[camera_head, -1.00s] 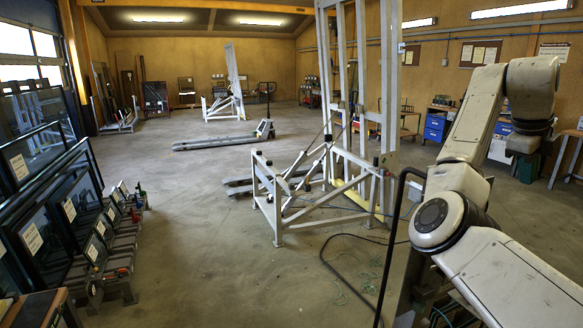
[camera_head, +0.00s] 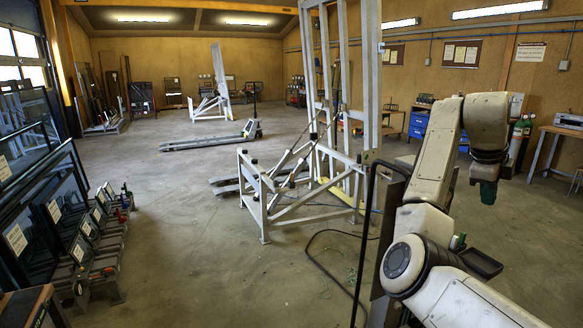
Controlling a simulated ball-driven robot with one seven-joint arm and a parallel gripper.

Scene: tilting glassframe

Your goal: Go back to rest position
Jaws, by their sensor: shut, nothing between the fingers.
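My arm rises at the right side of the view, bent at the elbow, with its wrist hanging down at the top. My gripper (camera_head: 488,192) is the small dark end below the wrist, pointing down in the air. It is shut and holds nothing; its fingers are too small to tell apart. It hangs clear of everything near it. The white tilting glass frame (camera_head: 318,147) stands on the floor left of my arm, its uprights reaching past the top of the view.
Glass panes (camera_head: 62,212) lean in racks along the left. A pallet truck (camera_head: 212,142) stands in the middle of the floor. A blue drawer cabinet (camera_head: 418,124) and a table (camera_head: 565,131) stand at the right. A cable lies on the floor by the frame. The centre-left floor is clear.

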